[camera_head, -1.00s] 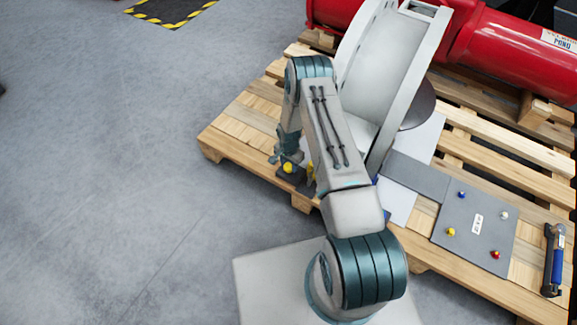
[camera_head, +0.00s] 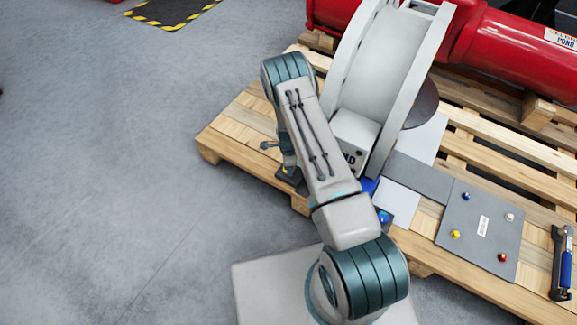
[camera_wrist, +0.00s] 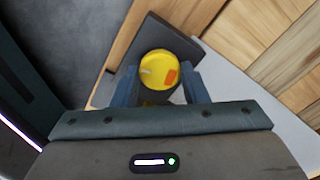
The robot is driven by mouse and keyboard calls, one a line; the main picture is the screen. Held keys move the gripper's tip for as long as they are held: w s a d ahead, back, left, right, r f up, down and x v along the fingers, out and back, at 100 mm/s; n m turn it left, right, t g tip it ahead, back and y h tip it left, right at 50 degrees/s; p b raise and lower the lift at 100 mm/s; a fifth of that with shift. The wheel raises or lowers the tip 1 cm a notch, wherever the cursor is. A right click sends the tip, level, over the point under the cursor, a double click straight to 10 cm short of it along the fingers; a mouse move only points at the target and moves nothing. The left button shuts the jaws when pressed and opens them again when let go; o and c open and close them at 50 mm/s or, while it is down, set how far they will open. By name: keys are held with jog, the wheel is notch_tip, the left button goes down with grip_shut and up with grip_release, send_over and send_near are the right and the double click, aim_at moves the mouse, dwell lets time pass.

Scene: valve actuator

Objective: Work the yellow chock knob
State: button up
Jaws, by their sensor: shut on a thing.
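The yellow chock knob (camera_wrist: 158,66) is a round yellow cap with an orange patch and a small pale mark on its face. It sits over a dark plate (camera_wrist: 183,40) at the pallet's edge. My gripper (camera_wrist: 158,82) has one blue-grey finger on each side of the knob and is shut on it. The lower part of the knob is hidden between the fingers. In the head view only a sliver of yellow (camera_head: 289,170) shows on the dark plate, and my arm hides most of the gripper.
A large grey curved housing (camera_head: 375,70) stands on the wooden pallet (camera_head: 235,135), beside a red cylinder (camera_head: 500,40). A grey panel (camera_head: 480,240) with several coloured knobs lies at the right, near a blue-handled tool (camera_head: 560,265).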

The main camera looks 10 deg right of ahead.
jog(key=shift+m, duration=0.6)
jog(key=o, duration=1)
jog(key=shift+r, duration=0.1)
notch_tip(320, 180, up, 14)
jog(key=p, duration=0.4)
jog(key=shift+f, duration=0.2)
jog(key=shift+r, duration=0.1)
